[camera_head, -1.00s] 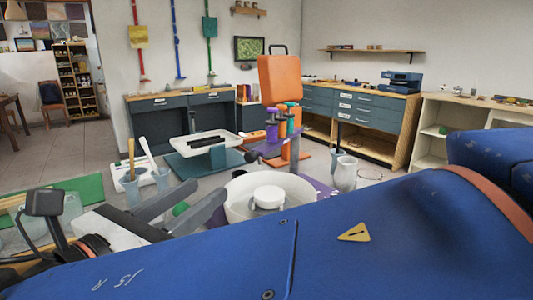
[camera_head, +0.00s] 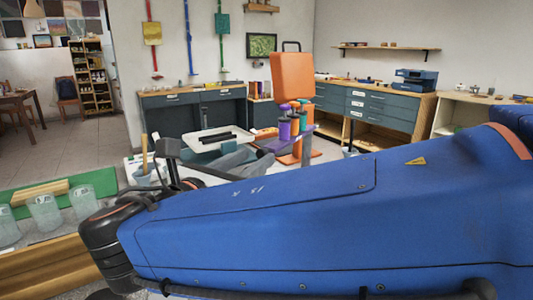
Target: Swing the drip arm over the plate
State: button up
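A purple bar (camera_head: 288,140) carries several purple, orange and green bottles (camera_head: 294,121). It stands near an orange upright panel (camera_head: 293,76) and could be the drip arm. My gripper (camera_head: 240,161) shows as grey fingers left of the bar, partly hidden by my blue arm. Whether the fingers are apart, or touch the bar, cannot be told. The round white plate and its bowl are hidden behind my arm.
A white tray (camera_head: 189,143) with black bars stands behind my gripper. Several clear cups (camera_head: 45,212) stand at the left by a green board (camera_head: 107,183). Dark drawer cabinets (camera_head: 380,111) line the back wall. Open floor (camera_head: 84,146) lies at far left.

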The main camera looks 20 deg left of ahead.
aim_at(261, 154)
jog(key=shift+x, duration=2.1)
jog(key=shift+c, duration=0.7)
jog(key=shift+d, duration=0.1)
grip_shut()
